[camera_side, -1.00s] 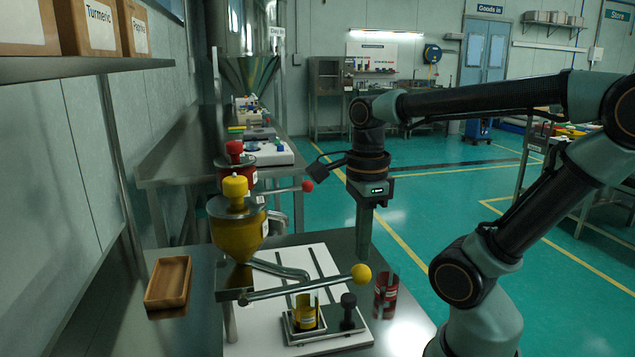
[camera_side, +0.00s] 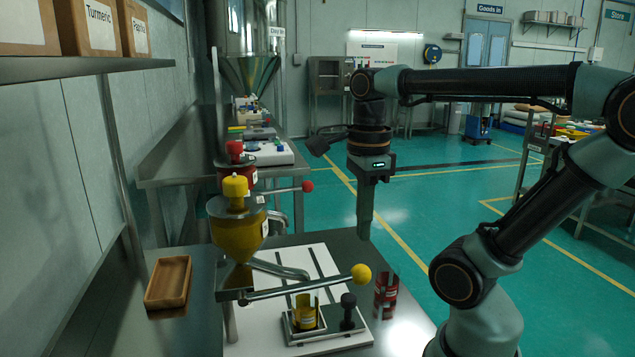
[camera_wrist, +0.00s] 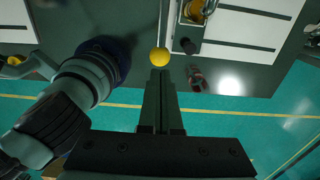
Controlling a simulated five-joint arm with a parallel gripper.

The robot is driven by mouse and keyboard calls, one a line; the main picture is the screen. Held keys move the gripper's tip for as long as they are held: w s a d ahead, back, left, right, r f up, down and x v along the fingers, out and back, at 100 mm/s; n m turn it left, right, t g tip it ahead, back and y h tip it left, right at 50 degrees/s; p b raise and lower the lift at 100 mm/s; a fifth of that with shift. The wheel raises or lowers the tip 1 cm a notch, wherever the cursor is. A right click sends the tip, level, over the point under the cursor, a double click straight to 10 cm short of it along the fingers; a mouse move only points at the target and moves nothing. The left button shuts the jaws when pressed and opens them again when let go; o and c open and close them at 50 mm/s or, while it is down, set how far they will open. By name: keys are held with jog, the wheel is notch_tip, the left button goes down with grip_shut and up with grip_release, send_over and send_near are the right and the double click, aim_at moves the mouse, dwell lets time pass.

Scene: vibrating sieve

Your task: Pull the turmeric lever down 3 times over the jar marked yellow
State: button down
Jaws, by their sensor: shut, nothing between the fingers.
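The yellow turmeric hopper (camera_side: 238,237) stands on the left of the work table. Its lever ends in a yellow ball knob (camera_side: 361,274), which also shows in the wrist view (camera_wrist: 160,56). A jar with a yellow mark (camera_side: 305,314) stands in a tray below the lever and the spout; its top edge shows in the wrist view (camera_wrist: 196,10). My gripper (camera_side: 365,238) is shut and empty, pointing down above the knob and apart from it. In the wrist view its fingers (camera_wrist: 160,72) end just short of the knob.
A black-knobbed post (camera_side: 348,304) stands beside the jar on the tray. A red-marked jar (camera_side: 386,294) is to its right. A second hopper with a red-knobbed lever (camera_side: 307,186) stands behind. A wooden tray (camera_side: 168,282) lies at the left.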

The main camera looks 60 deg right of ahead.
notch_tip(320, 180, up, 6)
jog(key=shift+f, duration=0.2)
dwell(0.3)
dwell(0.5)
jog(key=w+a+f+n+t, duration=0.2)
jog(key=w+a+f+n, duration=0.1)
jog(key=n, duration=1)
jog(key=w+a+f+n+t, duration=0.2)
jog(key=w+f+n+t, duration=0.1)
jog(key=n, duration=1.1)
jog(key=shift+w+a+f+t, duration=0.3)
jog(key=shift+w+a+f, duration=0.1)
jog(key=shift+w+f, duration=0.55)
jog(key=shift+w+r, duration=0.1)
jog(key=shift+r, duration=0.05)
